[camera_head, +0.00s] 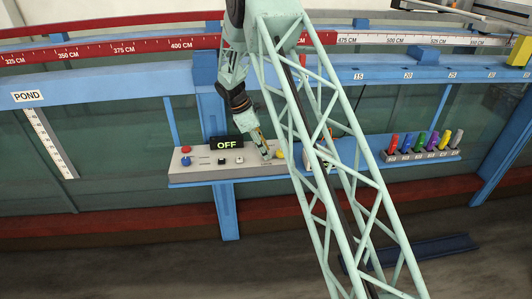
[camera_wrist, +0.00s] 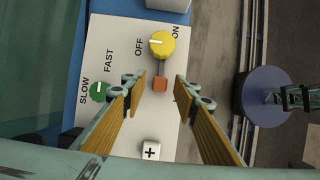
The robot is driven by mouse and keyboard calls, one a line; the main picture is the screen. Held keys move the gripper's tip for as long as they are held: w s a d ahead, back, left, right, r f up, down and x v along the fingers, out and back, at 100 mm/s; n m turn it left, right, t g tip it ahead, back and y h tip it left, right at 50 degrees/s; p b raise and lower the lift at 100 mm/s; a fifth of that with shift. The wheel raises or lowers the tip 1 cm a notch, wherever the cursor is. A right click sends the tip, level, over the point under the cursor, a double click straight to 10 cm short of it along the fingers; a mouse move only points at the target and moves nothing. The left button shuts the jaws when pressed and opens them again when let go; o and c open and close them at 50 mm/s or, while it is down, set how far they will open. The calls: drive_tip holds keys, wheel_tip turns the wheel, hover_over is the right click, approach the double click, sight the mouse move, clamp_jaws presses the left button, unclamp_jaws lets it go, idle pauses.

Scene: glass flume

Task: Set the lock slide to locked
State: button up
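A small orange tab (camera_wrist: 160,84), which looks like the lock slide, sits at the lower end of a narrow grey slot in the wrist view. The slot runs up toward a yellow knob (camera_wrist: 162,45) marked OFF and ON. No locked or unlocked label is readable. My gripper (camera_wrist: 158,92) is open and empty, with one finger on each side of the tab and a gap to both. In the head view my gripper (camera_head: 267,157) is low over the right part of the control panel (camera_head: 205,178), beside the yellow knob (camera_head: 280,154); the tab cannot be made out there.
A green SLOW/FAST knob (camera_wrist: 99,92) is left of the fingers, and a white plus button (camera_wrist: 151,151) is below. An OFF display (camera_head: 227,144) stands on the panel. A rack of coloured handles (camera_head: 420,154) is to the right.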

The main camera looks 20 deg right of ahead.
drive_tip(key=v, duration=1)
drive_tip(key=shift+r, duration=0.4)
drive_tip(key=shift+a, duration=0.1)
drive_tip(key=s+a+r+m+t+y+b, duration=0.1)
drive_tip(key=s+a+r+m+b, duration=0.2)
drive_tip(key=s+r, duration=1)
drive_tip(key=s+a+r+m+t+y+b, duration=0.15)
drive_tip(key=s+a+r+m, duration=0.3)
drive_tip(key=s+r, duration=0.8)
drive_tip(key=s+a+f+m+t+b, duration=0.1)
drive_tip(key=s+a+m, duration=0.1)
drive_tip(key=s, duration=0.9)
drive_tip(key=s+a+f+m+y+b, duration=0.1)
drive_tip(key=s+a+f+m+b, duration=0.1)
drive_tip(key=s, duration=1)
drive_tip(key=s+a+f+m+t+y+b, duration=0.1)
drive_tip(key=s+a+m, duration=0.1)
drive_tip(key=s, duration=1)
drive_tip(key=shift+s+f+m+t+b, duration=0.25)
drive_tip(key=shift+f+m+t+b, duration=0.15)
drive_tip(key=shift+m, duration=0.25)
